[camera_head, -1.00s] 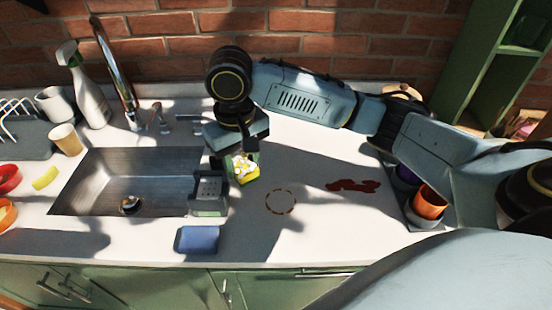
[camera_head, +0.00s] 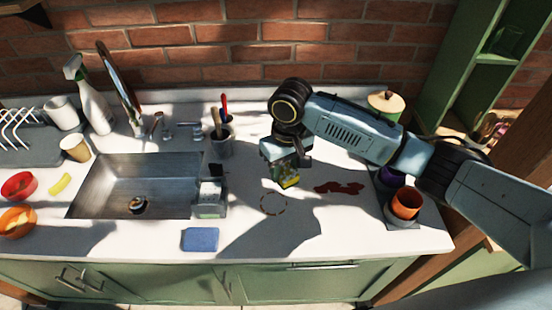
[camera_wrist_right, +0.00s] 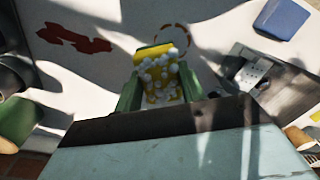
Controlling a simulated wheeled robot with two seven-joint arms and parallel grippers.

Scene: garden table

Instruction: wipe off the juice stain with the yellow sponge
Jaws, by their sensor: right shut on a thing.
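My right gripper (camera_head: 286,176) is shut on the yellow sponge (camera_head: 290,182), which shows white foam in the right wrist view (camera_wrist_right: 160,72). The sponge is over the counter, just left of the dark red juice stain (camera_head: 339,188); I cannot tell whether it touches the counter. The stain lies on the white counter, apart from the sponge, and also shows in the right wrist view (camera_wrist_right: 75,38). A dashed ring mark (camera_head: 273,204) is on the counter in front of the sponge. My left gripper is not in view.
The sink (camera_head: 135,185) is to the left, with a grey caddy (camera_head: 209,198) at its right edge. A blue sponge (camera_head: 200,239) lies near the front edge. An orange cup (camera_head: 406,203) stands right of the stain. A utensil holder (camera_head: 221,142) stands behind.

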